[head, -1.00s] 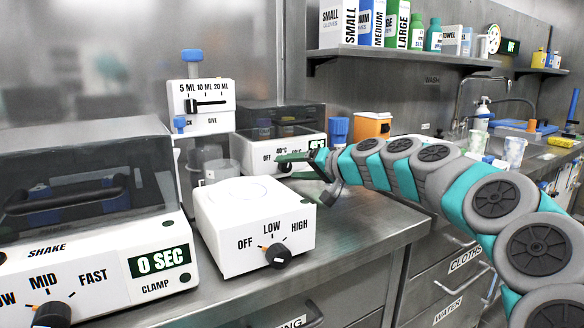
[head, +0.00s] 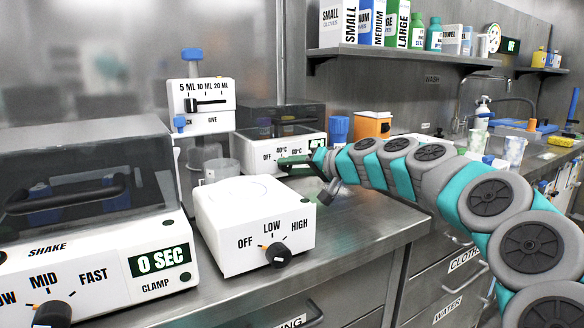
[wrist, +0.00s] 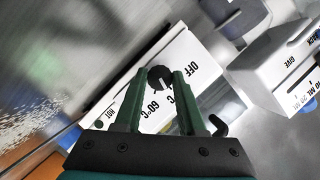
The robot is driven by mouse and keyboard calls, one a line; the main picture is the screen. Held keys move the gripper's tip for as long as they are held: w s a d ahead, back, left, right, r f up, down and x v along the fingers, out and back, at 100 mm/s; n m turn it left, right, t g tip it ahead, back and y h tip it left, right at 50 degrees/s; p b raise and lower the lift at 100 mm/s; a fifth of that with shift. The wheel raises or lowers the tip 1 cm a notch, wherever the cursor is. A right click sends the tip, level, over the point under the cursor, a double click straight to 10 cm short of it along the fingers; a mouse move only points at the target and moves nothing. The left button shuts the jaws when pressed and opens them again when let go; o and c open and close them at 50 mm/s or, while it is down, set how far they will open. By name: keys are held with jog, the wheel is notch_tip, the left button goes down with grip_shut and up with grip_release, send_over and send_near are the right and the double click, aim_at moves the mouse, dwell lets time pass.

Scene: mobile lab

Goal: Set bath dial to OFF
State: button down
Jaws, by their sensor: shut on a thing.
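The bath (head: 262,148) is a white box with a dark lid at the back of the bench, marked OFF, 40°C and 60°C. Its black dial (wrist: 157,77) sits between the fingertips in the wrist view. The dial's pale mark points to the lower right there, toward the partly covered 40°C label rather than OFF (wrist: 190,69). My gripper (head: 284,163) reaches the bath's front from the right, its green fingers shut on the dial. It also shows in the wrist view (wrist: 162,82). In the head view the fingers mostly hide the dial.
A white box with OFF, LOW and HIGH (head: 250,225) stands close in front. A beaker (head: 221,170) and a dispenser (head: 203,98) stand left of the bath. A shaker (head: 85,220) fills the left. An orange box (head: 373,125) is right of the bath.

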jog(key=shift+b, duration=0.35)
jog(key=n+h+b, duration=0.1)
jog(key=n+b, duration=0.1)
jog(key=b, duration=0.1)
jog(key=shift+f, duration=0.15)
jog(key=n+t+h+b, duration=0.1)
jog(key=n+h+b, duration=0.1)
jog(key=n+b, duration=0.1)
jog(key=shift+s+a+b, duration=0.1)
jog(key=shift+b, duration=0.35)
jog(key=shift+a+n+t+h+b, duration=0.1)
jog(key=shift+n+t+h+b, duration=0.6)
jog(key=shift+n+b, duration=0.55)
jog(key=shift+s+a+r+n+t+h+b, duration=0.15)
jog(key=shift+n+t+h+b, duration=0.1)
jog(key=shift+n+h+b, duration=0.35)
jog(key=shift+d+r+n+t+h+b, duration=0.1)
jog(key=shift+n+t+h+b, duration=0.15)
jog(key=shift+n, duration=0.5)
jog(key=c, duration=0.5)
grip_release()
